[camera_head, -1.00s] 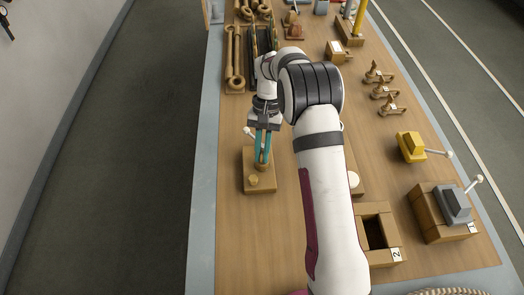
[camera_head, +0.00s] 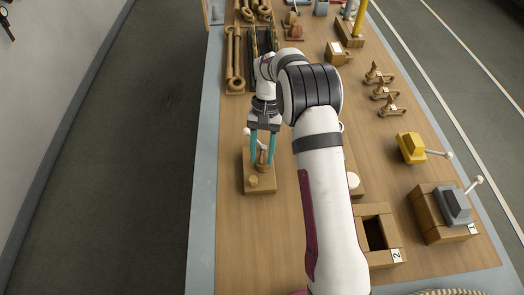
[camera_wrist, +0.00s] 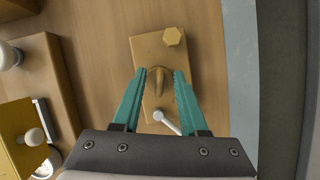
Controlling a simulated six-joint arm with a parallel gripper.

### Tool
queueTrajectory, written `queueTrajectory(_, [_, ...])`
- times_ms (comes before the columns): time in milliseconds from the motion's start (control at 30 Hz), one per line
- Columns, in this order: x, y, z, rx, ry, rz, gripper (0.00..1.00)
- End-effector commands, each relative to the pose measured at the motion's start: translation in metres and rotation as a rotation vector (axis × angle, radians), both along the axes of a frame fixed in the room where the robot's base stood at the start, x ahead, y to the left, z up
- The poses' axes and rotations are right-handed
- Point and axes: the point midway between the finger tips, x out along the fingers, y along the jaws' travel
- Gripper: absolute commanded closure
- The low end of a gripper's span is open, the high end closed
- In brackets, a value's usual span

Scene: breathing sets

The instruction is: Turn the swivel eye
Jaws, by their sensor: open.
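The swivel eye (camera_head: 262,158) is a brown upright piece on a wooden block (camera_head: 266,184) toward the left edge of the table. In the wrist view it shows as a narrow upright part (camera_wrist: 158,82) on the block (camera_wrist: 146,50). A thin lever with a white knob (camera_wrist: 159,115) reaches out beside it. A hexagonal knob (camera_wrist: 172,37) sits at the block's other end. My gripper (camera_head: 262,163) is open, its teal fingers on either side of the eye. In the wrist view a gap shows between each finger and the eye.
A square wooden box (camera_head: 389,209) marked 2, a yellow lever unit (camera_head: 411,147) and a grey lever unit (camera_head: 454,204) stand to the right. Long wooden links (camera_head: 235,60) lie at the back left. Table left and in front of the block is bare.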

Motion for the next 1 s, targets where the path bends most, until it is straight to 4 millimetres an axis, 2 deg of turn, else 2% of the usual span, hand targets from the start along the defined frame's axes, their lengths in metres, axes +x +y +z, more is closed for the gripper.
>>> queueTrajectory(133, [0.003, -0.001, 0.007, 0.001, -0.001, 0.000, 0.57])
queueTrajectory(267, [0.014, -0.004, 0.031, 0.000, -0.004, -0.001, 0.57])
queueTrajectory(500, [0.043, -0.010, 0.102, 0.000, -0.008, -0.001, 0.57])
queueTrajectory(600, [0.051, -0.013, 0.124, -0.001, -0.006, -0.001, 0.57])
queueTrajectory(800, [0.057, -0.016, 0.142, -0.003, 0.001, 0.005, 0.57])
queueTrajectory(1000, [0.059, -0.015, 0.146, 0.000, 0.000, 0.000, 0.57])
